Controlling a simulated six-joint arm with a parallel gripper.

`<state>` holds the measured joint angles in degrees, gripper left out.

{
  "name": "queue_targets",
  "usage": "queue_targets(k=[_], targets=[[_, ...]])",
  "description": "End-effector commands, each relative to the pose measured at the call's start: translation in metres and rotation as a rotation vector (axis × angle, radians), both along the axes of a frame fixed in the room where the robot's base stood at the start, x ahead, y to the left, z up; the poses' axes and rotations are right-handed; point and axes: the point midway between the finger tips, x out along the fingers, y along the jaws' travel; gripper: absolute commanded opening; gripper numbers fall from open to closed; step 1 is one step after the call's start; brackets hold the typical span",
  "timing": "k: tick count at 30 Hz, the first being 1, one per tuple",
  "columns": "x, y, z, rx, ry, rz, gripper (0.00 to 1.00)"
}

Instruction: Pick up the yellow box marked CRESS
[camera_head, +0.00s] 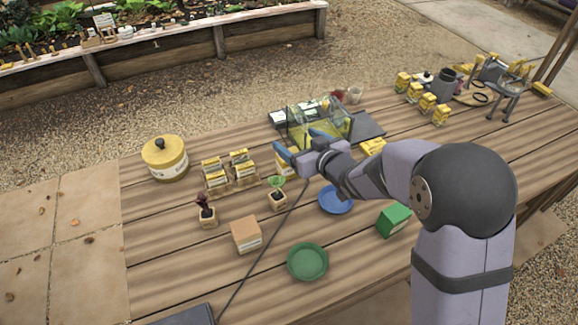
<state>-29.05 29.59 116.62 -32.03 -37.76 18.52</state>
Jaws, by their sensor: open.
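Several small yellow boxes with pale lower labels stand on the wooden table; the lettering is too small to read, so I cannot tell which is marked CRESS. One group of yellow boxes (216,180) stands in a shallow tray at left centre. One yellow box (285,163) is partly hidden behind my gripper. Another yellow box (373,146) is just right of my wrist, partly covered by my arm. More yellow boxes (427,102) stand at the far right. My gripper (301,144), with blue fingertips, is open and appears empty, above the middle of the table.
A clear-walled case (325,122) stands behind my gripper. A yellow lidded pot (165,158), potted seedlings (278,198), a tan box (246,235), a green box (393,220), a blue plate (336,199) and a green plate (307,261) surround the middle. A dark cable crosses the table.

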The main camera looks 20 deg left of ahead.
Motion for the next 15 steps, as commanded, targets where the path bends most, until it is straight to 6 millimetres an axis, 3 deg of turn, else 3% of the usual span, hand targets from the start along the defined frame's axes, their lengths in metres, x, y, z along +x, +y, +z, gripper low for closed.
queue_targets(k=[1, 6, 9, 15], targets=[[0.000, -0.008, -0.031, -0.016, 0.023, -0.015, 0.77], [0.001, -0.008, -0.083, -0.014, 0.017, -0.018, 0.77], [0.001, -0.009, -0.105, -0.013, 0.014, -0.017, 0.77], [0.002, -0.008, -0.123, -0.011, 0.010, -0.018, 0.77]])
